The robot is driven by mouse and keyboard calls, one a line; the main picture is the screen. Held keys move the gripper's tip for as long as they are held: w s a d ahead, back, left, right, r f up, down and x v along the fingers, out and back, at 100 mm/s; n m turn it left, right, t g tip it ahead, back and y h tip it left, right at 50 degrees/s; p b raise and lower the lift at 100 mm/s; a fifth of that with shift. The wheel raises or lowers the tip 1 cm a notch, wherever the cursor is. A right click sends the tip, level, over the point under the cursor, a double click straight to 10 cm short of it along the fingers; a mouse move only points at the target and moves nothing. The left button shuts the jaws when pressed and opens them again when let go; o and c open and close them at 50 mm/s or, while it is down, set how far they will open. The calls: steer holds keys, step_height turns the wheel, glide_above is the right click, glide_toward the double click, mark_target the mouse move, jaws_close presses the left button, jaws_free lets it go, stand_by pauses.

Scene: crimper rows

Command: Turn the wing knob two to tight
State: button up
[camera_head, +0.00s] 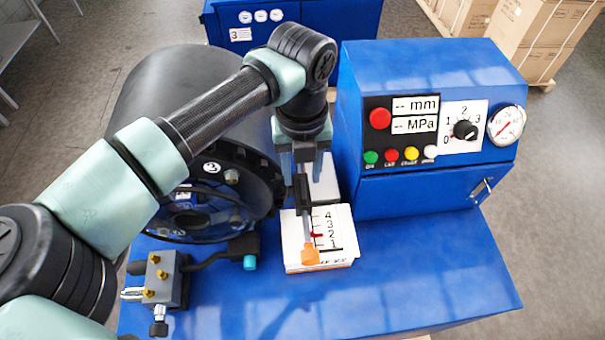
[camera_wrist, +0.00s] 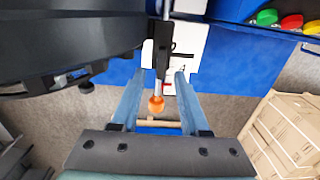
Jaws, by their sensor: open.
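No part is labelled as a wing knob, so I cannot tell which one is wing knob two. A black selector knob (camera_head: 465,130) sits on a 0-to-3 dial on the blue cabinet. My gripper (camera_head: 304,172) is open, pointing down over the white scale box (camera_head: 334,246). In the wrist view an orange-tipped lever (camera_wrist: 156,103) shows between the fingers of my gripper (camera_wrist: 158,76); I cannot tell whether they touch it.
A large black drum-like crimper head (camera_head: 160,100) stands left of my gripper. The blue cabinet (camera_head: 430,195) rises at right. The bench's right front (camera_head: 420,280) is clear. Cardboard boxes (camera_head: 510,40) stand behind.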

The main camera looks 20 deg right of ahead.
mark_target(303, 189)
steer(key=shift+d+f+p, duration=0.1)
steer(key=shift+f+p, duration=0.5)
steer(key=shift+f, duration=1.6)
steer(key=shift+c, duration=0.3)
jaws_close()
